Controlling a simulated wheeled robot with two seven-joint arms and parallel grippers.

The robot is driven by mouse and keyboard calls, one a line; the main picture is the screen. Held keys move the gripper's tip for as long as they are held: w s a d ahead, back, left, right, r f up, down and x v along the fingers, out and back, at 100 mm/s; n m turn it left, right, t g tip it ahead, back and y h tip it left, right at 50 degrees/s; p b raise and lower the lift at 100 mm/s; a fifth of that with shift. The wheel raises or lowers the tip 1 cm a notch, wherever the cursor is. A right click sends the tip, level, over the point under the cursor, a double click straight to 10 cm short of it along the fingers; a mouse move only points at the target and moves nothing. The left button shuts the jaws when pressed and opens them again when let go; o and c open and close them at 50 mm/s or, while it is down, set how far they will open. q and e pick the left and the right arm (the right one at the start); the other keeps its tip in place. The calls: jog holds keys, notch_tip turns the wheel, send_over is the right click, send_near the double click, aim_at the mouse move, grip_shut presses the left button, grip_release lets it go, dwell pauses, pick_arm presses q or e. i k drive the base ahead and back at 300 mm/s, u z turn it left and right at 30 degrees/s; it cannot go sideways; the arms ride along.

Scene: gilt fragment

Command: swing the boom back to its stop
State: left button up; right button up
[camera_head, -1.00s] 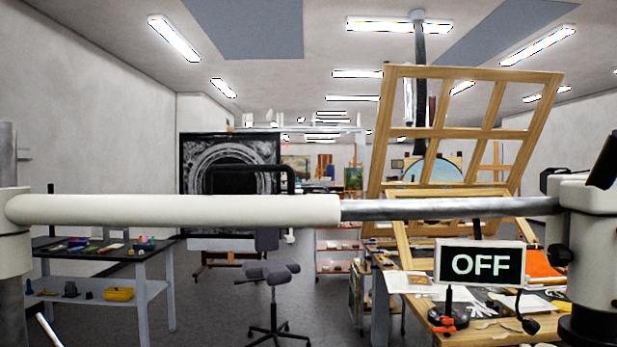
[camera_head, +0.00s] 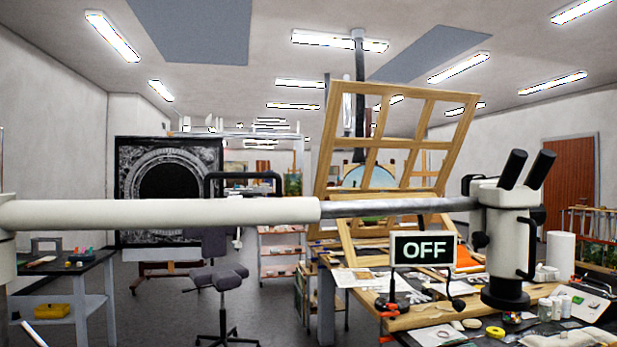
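The boom (camera_head: 160,213) is a long horizontal arm across the middle of the head view, with a thick white sleeve on the left and a thinner grey metal rod (camera_head: 400,207) on the right. Its left end meets a white joint at the left edge of the picture, cut off by the frame. Its right end carries a white microscope head (camera_head: 508,235) with two black eyepieces, over the right end of the workbench. I cannot make out a stop. Neither of my grippers shows.
A workbench (camera_head: 425,318) at right holds an OFF sign (camera_head: 424,250), papers, jars and tools. A wooden stretcher frame (camera_head: 395,140) leans behind it. A stool (camera_head: 220,285) stands mid-floor, and a small table (camera_head: 88,275) is at left. Grey floor between them is open.

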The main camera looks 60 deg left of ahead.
aim_at(15, 215)
jog(key=z, duration=0.15)
jog(key=i, duration=0.85)
jog(key=u, duration=2.05)
